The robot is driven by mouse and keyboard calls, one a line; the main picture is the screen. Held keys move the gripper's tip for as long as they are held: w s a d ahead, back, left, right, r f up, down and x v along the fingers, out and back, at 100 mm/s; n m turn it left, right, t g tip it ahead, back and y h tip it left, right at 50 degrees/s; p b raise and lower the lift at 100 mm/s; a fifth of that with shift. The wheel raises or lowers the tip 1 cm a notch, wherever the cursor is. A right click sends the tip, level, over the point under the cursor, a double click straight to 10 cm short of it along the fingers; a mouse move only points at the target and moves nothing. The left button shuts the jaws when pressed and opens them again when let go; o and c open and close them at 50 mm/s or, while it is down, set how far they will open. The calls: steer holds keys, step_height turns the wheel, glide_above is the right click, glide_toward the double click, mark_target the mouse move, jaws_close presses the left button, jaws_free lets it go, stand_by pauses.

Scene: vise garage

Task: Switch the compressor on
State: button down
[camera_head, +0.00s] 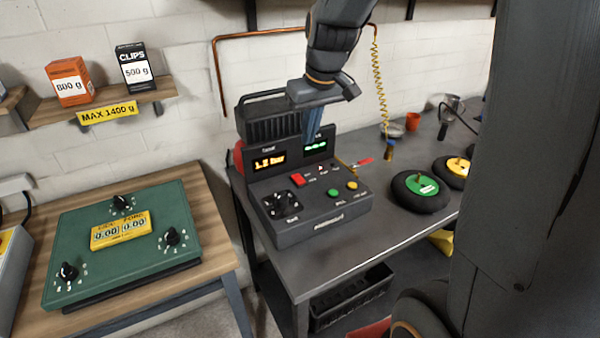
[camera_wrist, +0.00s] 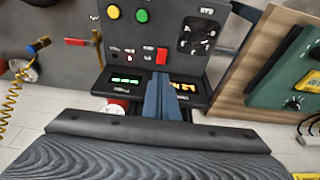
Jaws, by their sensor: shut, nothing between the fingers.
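The compressor (camera_head: 318,213) is a dark grey unit on the metal bench, with a sloped front panel. An orange display (camera_head: 268,161) and a green display (camera_head: 316,149) stand at its back; the orange one looks lit, its digits small. A red rocker switch (camera_head: 297,180) sits below them, and it also shows in the wrist view (camera_wrist: 162,55). A black knob (camera_head: 282,204), a green button (camera_head: 333,194) and a yellow button (camera_head: 352,185) are on the panel. My gripper (camera_head: 311,138) is shut and empty, above the panel in front of the displays; its blue fingers show in the wrist view (camera_wrist: 161,100).
A green box with dials (camera_head: 120,240) stands on a wooden table at left. Green and yellow discs (camera_head: 422,185) lie on the bench at right. A yellow coiled hose (camera_head: 380,80) hangs behind. A shelf (camera_head: 105,103) with two boxes is on the wall.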

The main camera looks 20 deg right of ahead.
steer(key=shift+f, duration=0.15)
steer(key=p, duration=0.3)
glide_toward(299, 177)
steer(key=x, duration=0.2)
steer(key=s+x, duration=0.1)
steer(key=x, duration=0.1)
steer(key=shift+w+d+f, duration=0.1)
steer(key=shift+f, duration=0.95)
steer(key=shift+f, duration=0.1)
steer(key=shift+f+b, duration=0.2)
steer(key=shift+b, duration=0.35)
steer(key=shift+r, duration=0.1)
steer(key=shift+w+r+p, duration=0.3)
steer(key=shift+w+p, duration=0.3)
steer(key=shift+w, duration=0.05)
